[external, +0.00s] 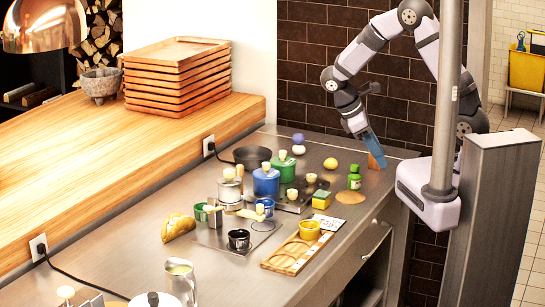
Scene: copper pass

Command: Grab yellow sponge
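A small yellow block (322,199), which looks like the yellow sponge, lies on the steel counter just behind the yellow cup, near the middle of the picture. My gripper (375,155), with blue fingers, points down over the far right end of the counter, behind and to the right of the yellow block and well apart from it. A brown, flat-sided piece (377,160) shows at the fingertips; I cannot tell whether the fingers touch it. The gap between the fingers is too small to make out.
A yellow cup (310,229) stands on a wooden tray (282,263) at the counter's front edge. A green bottle (355,178), a lemon (330,163) and a round brown disc (350,197) are near the block. Several pots and jars crowd the left side.

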